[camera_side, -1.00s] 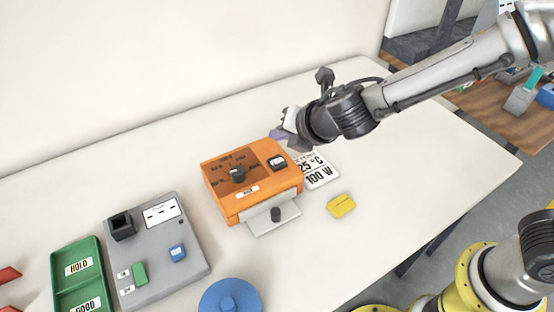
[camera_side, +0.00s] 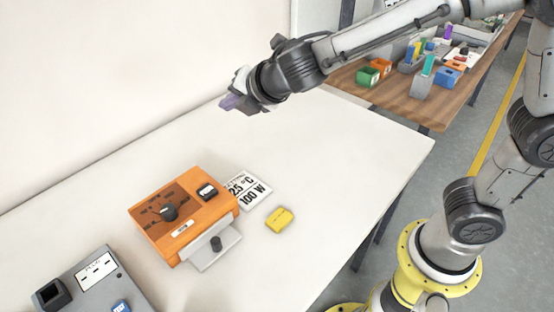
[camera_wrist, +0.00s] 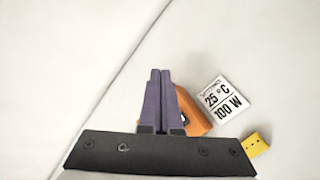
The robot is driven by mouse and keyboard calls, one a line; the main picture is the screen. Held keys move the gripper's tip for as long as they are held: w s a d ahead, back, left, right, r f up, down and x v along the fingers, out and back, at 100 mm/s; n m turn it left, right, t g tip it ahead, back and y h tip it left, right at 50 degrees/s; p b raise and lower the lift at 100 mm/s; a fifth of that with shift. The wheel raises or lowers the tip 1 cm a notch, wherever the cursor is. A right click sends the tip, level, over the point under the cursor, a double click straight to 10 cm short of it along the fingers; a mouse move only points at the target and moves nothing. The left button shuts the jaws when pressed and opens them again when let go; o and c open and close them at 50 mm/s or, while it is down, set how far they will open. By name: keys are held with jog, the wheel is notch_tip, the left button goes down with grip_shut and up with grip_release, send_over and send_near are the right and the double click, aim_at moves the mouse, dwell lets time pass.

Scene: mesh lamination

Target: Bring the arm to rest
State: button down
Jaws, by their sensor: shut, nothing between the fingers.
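My gripper (camera_side: 232,103) is raised above the white table (camera_side: 330,150), behind and to the right of the orange machine in the side view. Its purple fingers are shut together with nothing between them; they also show in the wrist view (camera_wrist: 160,85). The orange machine (camera_side: 185,215) has a dark dial on top and a grey plate at its front. In the wrist view the fingers hide most of the machine, and only an orange corner (camera_wrist: 192,112) shows.
A label card (camera_side: 246,189) reading 25 °C and 100 W and a yellow block (camera_side: 279,219) lie right of the machine. A grey box (camera_side: 95,285) stands at lower left. A wooden table (camera_side: 395,93) with coloured bins stands behind. The white table's right part is bare.

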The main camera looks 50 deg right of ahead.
jog(key=s+d+r+m+h, duration=0.1)
jog(key=s+d+r+m, duration=0.1)
jog(key=s+d+m, duration=0.3)
jog(key=s+d+r+m+g+h, duration=0.1)
jog(key=s+d+r+m, duration=0.25)
jog(key=d, duration=0.35)
jog(key=s+d+r+m+h, duration=0.1)
jog(key=s+d+m, duration=0.4)
jog(key=d, duration=0.1)
jog(key=s+a+f+m+g+y, duration=0.1)
jog(key=s+a+f+m+g, duration=0.1)
jog(key=s+m, duration=0.3)
jog(key=s+a+f+m+g+y, duration=0.2)
jog(key=s+f+m, duration=0.3)
jog(key=s, duration=0.5)
jog(key=shift+s+f+m, duration=0.25)
jog(key=shift+f+m, duration=0.05)
jog(key=shift+m, duration=0.25)
jog(key=c, duration=1.6)
grip_release()
